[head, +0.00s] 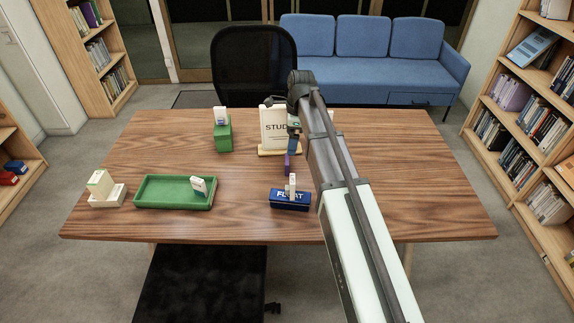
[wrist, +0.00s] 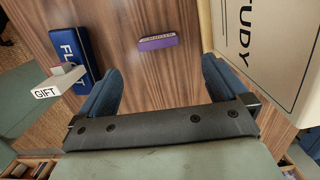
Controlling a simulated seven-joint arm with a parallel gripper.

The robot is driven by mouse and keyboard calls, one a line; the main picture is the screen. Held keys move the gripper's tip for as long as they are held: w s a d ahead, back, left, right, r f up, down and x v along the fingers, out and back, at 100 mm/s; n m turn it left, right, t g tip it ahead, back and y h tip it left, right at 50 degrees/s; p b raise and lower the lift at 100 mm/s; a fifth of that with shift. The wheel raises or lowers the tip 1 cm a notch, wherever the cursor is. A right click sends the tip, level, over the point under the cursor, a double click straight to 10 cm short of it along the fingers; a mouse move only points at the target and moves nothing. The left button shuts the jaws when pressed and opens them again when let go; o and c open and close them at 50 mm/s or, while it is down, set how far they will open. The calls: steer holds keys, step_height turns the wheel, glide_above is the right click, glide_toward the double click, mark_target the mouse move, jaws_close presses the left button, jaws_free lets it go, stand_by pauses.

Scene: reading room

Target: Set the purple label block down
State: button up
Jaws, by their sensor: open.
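The purple label block (head: 287,165) stands on the wooden table in front of the STUDY sign, below my gripper (head: 292,148). In the wrist view the purple block (wrist: 157,42) shows a narrow face with small lettering too small to read. It lies beyond my gripper's blue fingers (wrist: 162,78), roughly in line with the space between them. The fingers are spread wide with nothing held, and they look apart from the block.
The STUDY sign (head: 275,128) stands close behind. A blue FLOAT box (head: 290,204) bears a white GIFT block (wrist: 46,86). Further left are a green tray (head: 150,204) with a small block, a green box (head: 223,138) topped by another, and a cream stand (head: 107,200).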

mark_target(287, 159)
steer(key=f, duration=0.6)
steer(key=shift+a+f, duration=0.2)
steer(key=shift+a, duration=0.2)
steer(key=shift+s+a+f, duration=0.1)
steer(key=shift+a+f, duration=0.05)
steer(key=shift+f, duration=0.7)
steer(key=shift+a+f, duration=0.2)
steer(key=shift+f, duration=0.65)
steer(key=shift+s+a+f, duration=0.1)
steer(key=shift+a+f, duration=0.05)
steer(key=shift+f, duration=0.7)
steer(key=c, duration=1.2)
steer(key=shift+o, duration=0.2)
steer(key=shift+r, duration=0.1)
